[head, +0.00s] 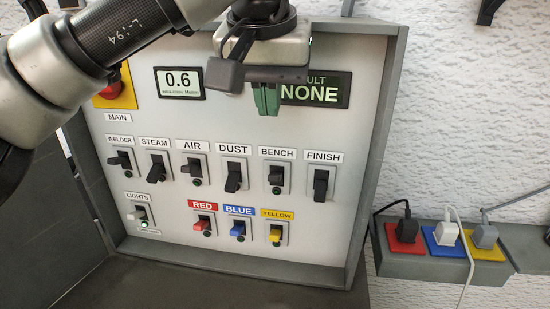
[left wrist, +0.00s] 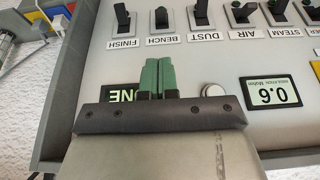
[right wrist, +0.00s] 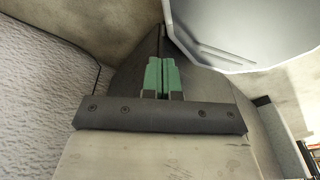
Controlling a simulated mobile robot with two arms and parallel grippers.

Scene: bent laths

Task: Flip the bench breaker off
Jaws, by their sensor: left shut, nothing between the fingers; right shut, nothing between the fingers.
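The bench breaker (head: 276,174) is a black lever switch under the BENCH label, in the upper switch row between DUST and FINISH. Its lever sticks out in the upper part of its plate, with a small lamp showing below it. It also shows upside down in the left wrist view (left wrist: 161,18). My left gripper (head: 266,99) is shut and empty, its green fingertips in front of the panel above the BENCH label, apart from the breaker. They partly cover the fault display (head: 318,91), which reads NONE. My right gripper (right wrist: 161,78) is shut and empty, seen only in its wrist view.
The finish breaker (head: 320,183) and dust breaker (head: 234,175) flank the bench one closely. Red, blue and yellow switches (head: 238,230) sit below. The panel has a raised grey frame (head: 382,125). Plugs sit in a socket strip (head: 405,266) at right.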

